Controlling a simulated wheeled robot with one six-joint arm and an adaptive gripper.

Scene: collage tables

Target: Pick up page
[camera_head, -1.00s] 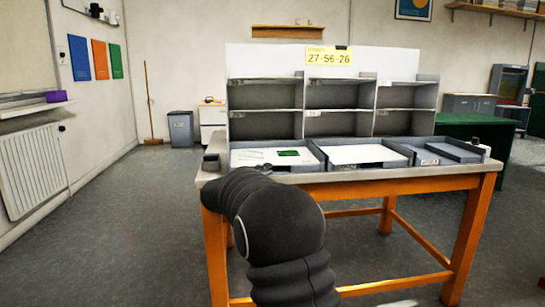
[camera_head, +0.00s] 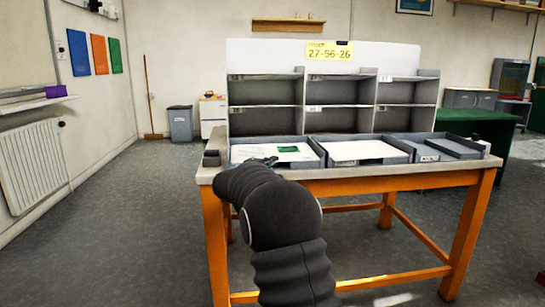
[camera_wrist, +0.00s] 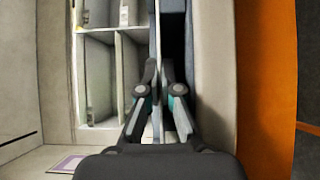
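A white page (camera_head: 300,155) with a green patch (camera_head: 288,149) lies in the left grey tray (camera_head: 318,150) on the table. My gripper (camera_head: 266,161) is low at that tray's front left, partly hidden behind my arm. In the wrist view my gripper (camera_wrist: 159,68) has its two dark fingers converging, with a narrow gap between the tips. A thin pale strip runs in this gap; I cannot tell whether it is the page or a tray edge, or whether the fingers touch it.
The middle tray (camera_head: 408,151) holds another white sheet (camera_head: 358,150). A right tray (camera_head: 440,158) stands beside it. Grey pigeonholes (camera_head: 340,91) rise behind the trays. The orange-legged table (camera_head: 400,186) has a small dark object (camera_head: 211,159) at its left corner.

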